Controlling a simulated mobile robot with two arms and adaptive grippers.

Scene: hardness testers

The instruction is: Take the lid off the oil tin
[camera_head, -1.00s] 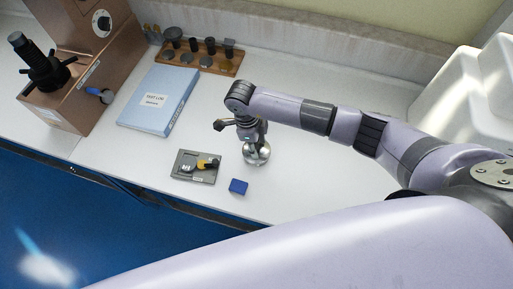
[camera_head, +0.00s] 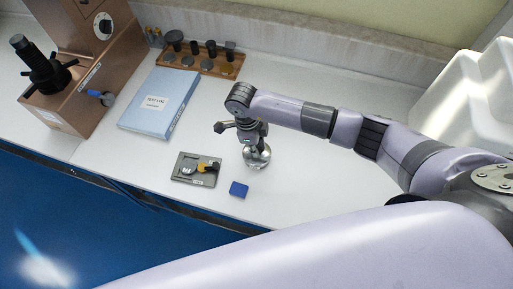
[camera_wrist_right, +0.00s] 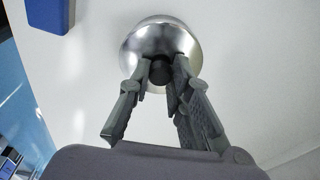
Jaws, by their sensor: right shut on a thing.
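The oil tin (camera_head: 259,159) is a small round shiny silver thing on the white worktop. It shows from above in the right wrist view (camera_wrist_right: 148,38), with a dark knob (camera_wrist_right: 160,72) on its lid. My right gripper (camera_wrist_right: 163,76) points down over the tin, its fingers shut on the lid's knob. In the head view my right gripper (camera_head: 254,146) hides part of the tin. I cannot tell whether the lid is raised off the tin. My left gripper is not in view.
A blue block (camera_head: 239,189) lies in front of the tin. A grey tray (camera_head: 183,174) with small parts is to its left. A blue binder (camera_head: 155,108), a wooden rack (camera_head: 224,69) and a copper-coloured tester (camera_head: 85,85) stand further back and left. White containers (camera_head: 470,95) stand at right.

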